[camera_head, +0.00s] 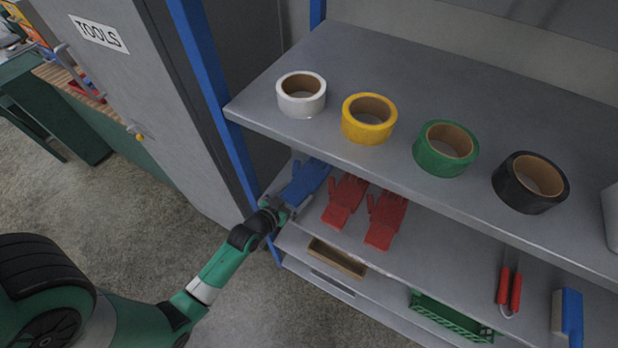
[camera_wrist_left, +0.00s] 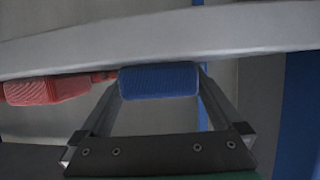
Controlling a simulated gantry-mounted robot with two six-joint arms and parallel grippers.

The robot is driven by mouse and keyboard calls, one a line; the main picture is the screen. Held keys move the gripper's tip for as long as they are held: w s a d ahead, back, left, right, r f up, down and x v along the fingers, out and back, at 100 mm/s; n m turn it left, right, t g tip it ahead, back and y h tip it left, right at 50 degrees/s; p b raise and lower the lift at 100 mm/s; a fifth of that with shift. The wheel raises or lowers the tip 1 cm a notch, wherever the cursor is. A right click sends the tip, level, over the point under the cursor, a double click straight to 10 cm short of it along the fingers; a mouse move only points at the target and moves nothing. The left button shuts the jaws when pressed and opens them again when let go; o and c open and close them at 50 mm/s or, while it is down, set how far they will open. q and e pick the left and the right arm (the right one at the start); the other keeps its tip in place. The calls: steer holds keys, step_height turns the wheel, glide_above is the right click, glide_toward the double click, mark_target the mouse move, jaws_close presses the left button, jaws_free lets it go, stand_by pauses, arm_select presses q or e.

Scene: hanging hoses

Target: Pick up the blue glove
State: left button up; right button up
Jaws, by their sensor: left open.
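The blue glove (camera_head: 306,180) lies on the middle shelf at its left end, beside the blue post. My left gripper (camera_head: 291,197) reaches in from the left at the cuff end of this glove. In the left wrist view the blue glove (camera_wrist_left: 158,81) shows between the tips of the two fingers of my left gripper (camera_wrist_left: 160,90), which is open. I cannot tell whether the fingers touch it. My right gripper is in neither view.
Two red gloves (camera_head: 344,200) (camera_head: 385,219) lie to the right of the blue glove. The upper shelf (camera_head: 240,108) overhangs close above and holds white, yellow, green and black tape rolls. A blue post (camera_head: 232,150) stands at the left, beside a grey tool cabinet (camera_head: 130,70).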

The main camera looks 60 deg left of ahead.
arm_select(q)
steer(key=shift+c, duration=0.2)
steer(key=c, duration=1)
steer(key=shift+r, duration=0.15)
